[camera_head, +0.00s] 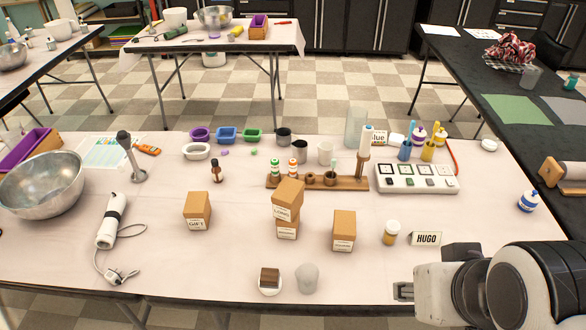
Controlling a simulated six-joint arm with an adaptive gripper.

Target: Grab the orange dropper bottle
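A small white dropper bottle with an orange band (292,167) stands upright in the wooden rack (350,184) near the table's middle. A similar bottle with a green band (275,168) stands just to its left in the rack. A brown amber bottle with a dark top (216,172) stands apart on the table, left of the rack. My gripper (403,291) is at the lower right, near the table's front edge, well apart from these bottles. Only a small grey part of its end shows, and its fingers cannot be made out.
Stacked cardboard boxes (287,212) stand in front of the rack, with another box (344,230) to the right. An amber jar (391,232) and HUGO sign (426,239) are near my arm. A white-grey cup (307,278) stands at the front.

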